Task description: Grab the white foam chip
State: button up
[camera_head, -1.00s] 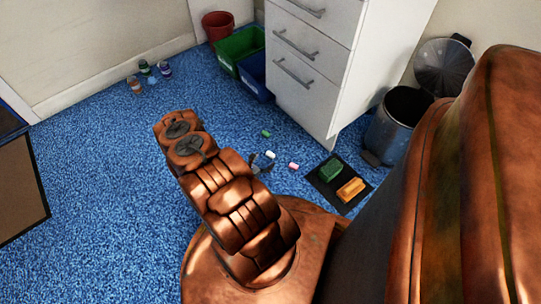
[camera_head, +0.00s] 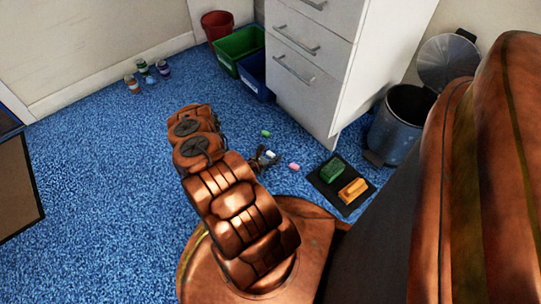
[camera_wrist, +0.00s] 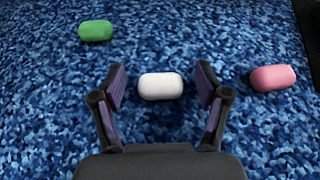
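The white foam chip (camera_wrist: 160,86) lies on the blue carpet. In the wrist view it sits between the two open fingers of my gripper (camera_wrist: 161,88), with a gap showing on each side. In the head view the white chip (camera_head: 270,154) is a small spot beside my gripper (camera_head: 262,158), which is partly hidden behind my arm. Whether the fingers are lowered fully around the chip is hard to tell.
A green chip (camera_wrist: 95,31) lies at upper left and a pink chip (camera_wrist: 273,77) close to the right finger. A white drawer cabinet (camera_head: 309,75) and metal bin (camera_head: 395,130) stand behind.

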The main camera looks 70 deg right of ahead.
jog(key=c, duration=0.7)
jog(key=shift+o, duration=0.2)
